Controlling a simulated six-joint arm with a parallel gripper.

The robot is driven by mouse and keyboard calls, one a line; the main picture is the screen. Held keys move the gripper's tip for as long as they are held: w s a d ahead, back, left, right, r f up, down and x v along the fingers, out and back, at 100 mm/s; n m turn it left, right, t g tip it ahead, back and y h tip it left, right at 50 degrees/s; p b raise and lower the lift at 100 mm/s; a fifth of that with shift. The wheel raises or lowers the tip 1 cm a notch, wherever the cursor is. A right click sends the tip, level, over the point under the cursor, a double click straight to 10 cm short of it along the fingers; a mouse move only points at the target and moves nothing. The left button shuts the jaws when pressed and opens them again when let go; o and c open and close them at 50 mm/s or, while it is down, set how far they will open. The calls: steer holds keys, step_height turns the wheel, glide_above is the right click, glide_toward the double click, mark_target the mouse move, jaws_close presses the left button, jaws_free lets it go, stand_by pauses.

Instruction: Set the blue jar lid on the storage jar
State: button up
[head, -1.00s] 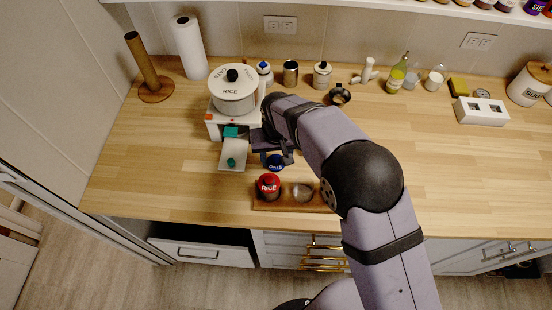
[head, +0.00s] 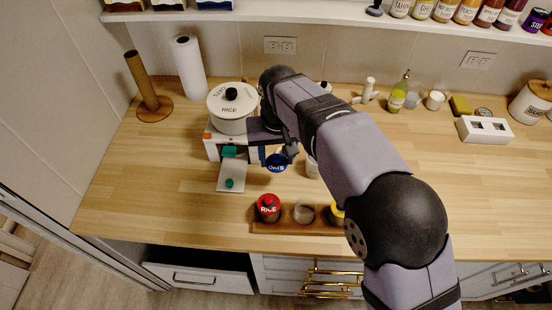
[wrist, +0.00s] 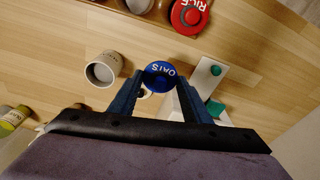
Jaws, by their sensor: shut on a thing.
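The blue jar lid (head: 277,162), marked OATS, is held by my gripper (head: 281,153) above the counter. In the wrist view the lid (wrist: 159,74) sits between the two fingertips (wrist: 160,78), its label facing the camera. An open jar (head: 304,212) stands in the wooden tray (head: 283,228), between a red-lidded RICE jar (head: 268,208) and a yellow-topped one (head: 337,212) partly hidden by my arm. The lid is apart from the open jar, behind and left of it. The open jar shows only partly at the wrist view's top edge (wrist: 140,4).
An open grey cup (wrist: 102,70) stands near the lid. Bare counter lies between lid and tray.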

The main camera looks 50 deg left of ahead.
mark_target(283, 160)
steer(key=w+d+r+p, duration=0.2)
steer(key=d+r+p, duration=0.35)
steer(key=r, duration=0.55)
steer(key=s+d+f+p, duration=0.1)
steer(key=s+d+f, duration=0.2)
steer(key=d+f, duration=0.3)
steer(key=shift+d+f, duration=0.4)
steer(key=shift+f, duration=0.2)
steer(key=shift+s, duration=0.1)
steer(key=shift+f+b, duration=2.25)
steer(key=shift+f, duration=0.95)
steer(key=shift+f, duration=0.55)
